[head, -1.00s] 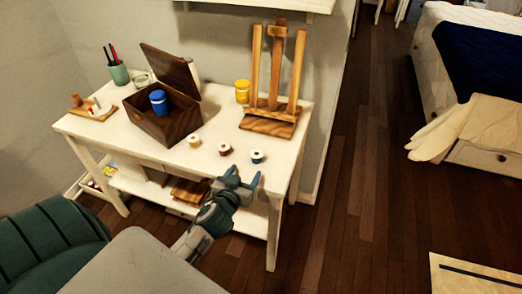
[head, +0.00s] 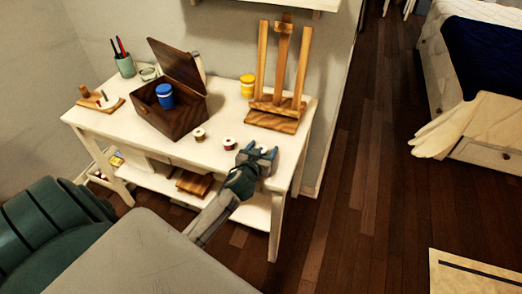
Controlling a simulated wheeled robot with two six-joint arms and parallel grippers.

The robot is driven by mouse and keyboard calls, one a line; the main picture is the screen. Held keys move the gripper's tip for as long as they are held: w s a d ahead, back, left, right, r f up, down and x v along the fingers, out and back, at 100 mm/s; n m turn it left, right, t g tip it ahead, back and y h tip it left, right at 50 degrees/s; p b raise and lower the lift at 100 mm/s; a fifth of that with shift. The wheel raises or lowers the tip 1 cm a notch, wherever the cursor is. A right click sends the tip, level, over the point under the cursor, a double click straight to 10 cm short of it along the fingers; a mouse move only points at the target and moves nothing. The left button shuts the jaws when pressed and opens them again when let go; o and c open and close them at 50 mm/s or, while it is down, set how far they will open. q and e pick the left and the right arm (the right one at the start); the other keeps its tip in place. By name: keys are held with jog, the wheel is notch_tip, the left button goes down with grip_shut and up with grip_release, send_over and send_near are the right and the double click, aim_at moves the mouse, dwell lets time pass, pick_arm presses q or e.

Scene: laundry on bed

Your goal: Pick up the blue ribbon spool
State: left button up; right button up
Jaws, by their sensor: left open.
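My left gripper (head: 261,152) is open at the front right edge of the white table, with blue-grey fingertips. The blue ribbon spool cannot be made out now; the gripper covers the spot where it stood in the earlier head view. I cannot tell whether it is between the fingers. My right gripper is not in view.
The white table (head: 120,127) also holds an open wooden box (head: 172,120) with a blue jar (head: 165,96), a yellow jar (head: 247,85), a wooden easel (head: 273,122) and a green pen cup (head: 125,66). A bed (head: 450,60) stands at the right, with open floor between.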

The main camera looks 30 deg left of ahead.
pick_arm(q)
jog(key=shift+w+f, duration=0.1)
jog(key=shift+w, duration=0.1)
jog(key=c, duration=1)
